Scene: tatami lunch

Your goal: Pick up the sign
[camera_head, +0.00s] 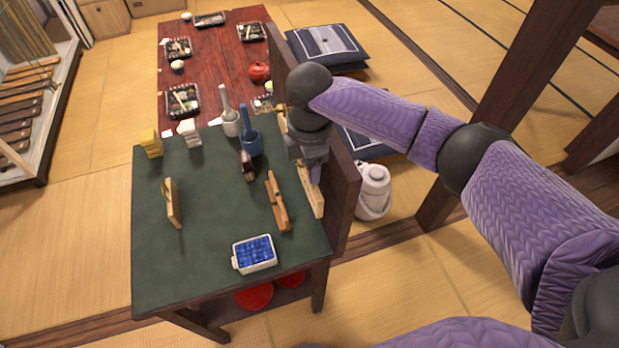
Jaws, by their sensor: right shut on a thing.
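A long pale wooden board (312,202), which looks like the sign, is at the right edge of the green-topped table (205,265). My right gripper (315,176) points down over this edge and is shut on the board. The wrist and gripper hide the board's middle, and its writing, if any, cannot be read. I cannot tell whether the board touches the table top. My left gripper is out of view.
On the green top stand a blue-filled tray (254,254), a wooden plane-like tool (277,203), a small wooden stand (173,204), a blue mortar (250,143) and a grey mortar (231,124). A red dining table (213,65) lies behind. A white jug (374,192) stands right.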

